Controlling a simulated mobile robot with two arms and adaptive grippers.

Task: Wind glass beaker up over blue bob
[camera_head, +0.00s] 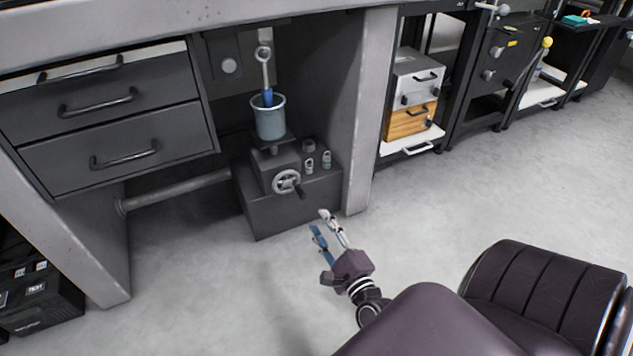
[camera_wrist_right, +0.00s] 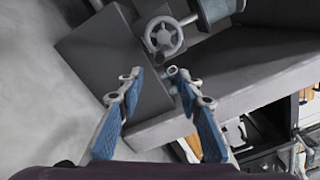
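The glass beaker (camera_head: 270,124) stands on a small dark platform above a grey block under the table. The blue bob (camera_head: 268,98) hangs from a pale ringed rod, its lower part at or behind the beaker rim; how deep it sits is unclear. A handwheel (camera_head: 286,181) with a dark crank handle (camera_head: 301,193) is on the block's front; the wheel shows in the right wrist view (camera_wrist_right: 163,35), with part of the beaker (camera_wrist_right: 213,12). My right gripper (camera_head: 320,221) is open and empty, in front of and below the wheel, apart from it. My left gripper is out of view.
Small metal weights (camera_head: 318,161) stand on the block's right side. Drawers (camera_head: 108,112) are at left, and a table leg (camera_head: 366,110) stands close on the right. A horizontal pipe (camera_head: 175,190) runs left of the block. The floor (camera_head: 215,270) in front is clear.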

